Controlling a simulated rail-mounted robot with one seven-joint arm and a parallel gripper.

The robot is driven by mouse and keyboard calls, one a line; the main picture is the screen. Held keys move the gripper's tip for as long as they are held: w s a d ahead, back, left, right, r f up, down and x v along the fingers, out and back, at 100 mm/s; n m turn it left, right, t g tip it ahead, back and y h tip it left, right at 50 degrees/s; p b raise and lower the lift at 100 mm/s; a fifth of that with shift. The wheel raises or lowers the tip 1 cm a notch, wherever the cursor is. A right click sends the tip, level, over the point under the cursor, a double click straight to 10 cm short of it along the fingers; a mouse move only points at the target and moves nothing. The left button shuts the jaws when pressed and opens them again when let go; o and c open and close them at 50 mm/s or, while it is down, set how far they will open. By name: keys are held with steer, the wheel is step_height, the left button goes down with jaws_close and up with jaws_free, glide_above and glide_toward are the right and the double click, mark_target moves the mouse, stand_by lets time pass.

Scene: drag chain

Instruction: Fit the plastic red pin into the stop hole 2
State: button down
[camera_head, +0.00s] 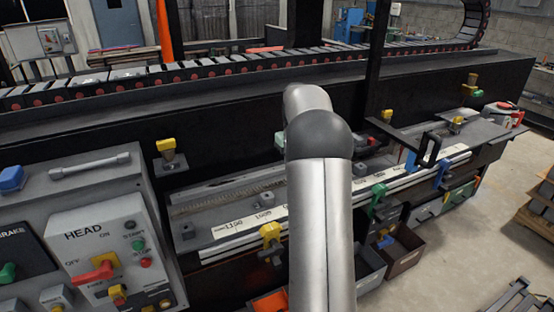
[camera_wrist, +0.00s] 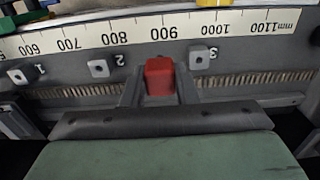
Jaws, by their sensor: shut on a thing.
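In the wrist view my gripper (camera_wrist: 159,88) is shut on the red pin (camera_wrist: 160,75), a block-shaped red plastic head between the two grey fingers. The pin's lower end is hidden. The stop hole 2 block (camera_wrist: 103,67), a small grey block with a dark hole and an upside-down "2" beside it, is to the left of the pin, apart from it in the picture. Stop hole 1 (camera_wrist: 20,74) is farther left and stop hole 3 (camera_wrist: 203,55) is to the right. In the head view my arm hides the gripper and pin.
A white ruler strip (camera_wrist: 150,33) runs behind the blocks, with a ridged strip (camera_wrist: 245,79) nearer my gripper.

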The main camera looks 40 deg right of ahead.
steer(key=w+d+f, duration=0.1)
steer(key=w+d, duration=0.1)
steer(key=d, duration=1.1)
steer(key=shift+w+d+f, duration=0.2)
steer(key=shift+w+f, duration=0.05)
steer(key=shift+f, duration=0.15)
steer(key=shift+f+b, duration=1.7)
steer(key=shift+f, duration=0.55)
steer(key=shift+p, duration=1.25)
steer(key=shift+f+b, duration=0.95)
steer(key=shift+f, duration=1.15)
steer(key=c, duration=1.1)
jaws_free()
steer(key=shift+o, duration=0.2)
steer(key=shift+r, duration=0.1)
